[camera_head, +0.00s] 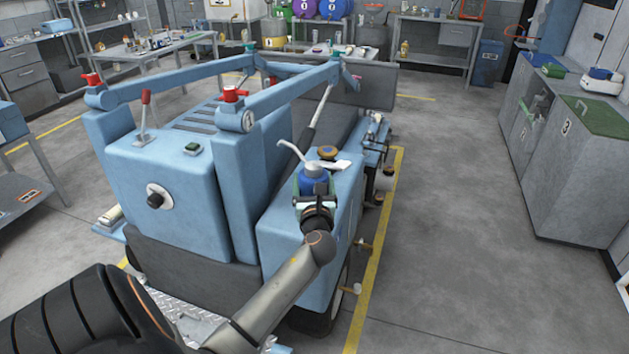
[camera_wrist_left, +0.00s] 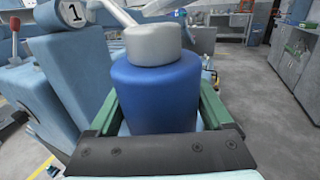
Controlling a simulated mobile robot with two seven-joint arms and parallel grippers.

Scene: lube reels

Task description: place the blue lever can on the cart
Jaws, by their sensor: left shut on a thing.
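The blue lever can (camera_head: 313,182) has a grey top and a pale lever or spout. In the head view it is over the right rear fender of the light-blue machine; whether it touches the fender cannot be told. My left gripper (camera_head: 314,190) is shut on it. In the left wrist view the can (camera_wrist_left: 155,95) stands upright between the green fingers of the left gripper (camera_wrist_left: 160,112). A wheelless-looking blue and grey stand (camera_head: 20,185) is cut off at the left edge; I cannot tell whether it is the cart. My right gripper is not in view.
The light-blue machine (camera_head: 165,190) with raised arms and red caps fills the middle. A brown round cap (camera_head: 328,152) and a white item lie on its fender beyond the can. Grey cabinets (camera_head: 575,160) stand at right. The floor between them is clear.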

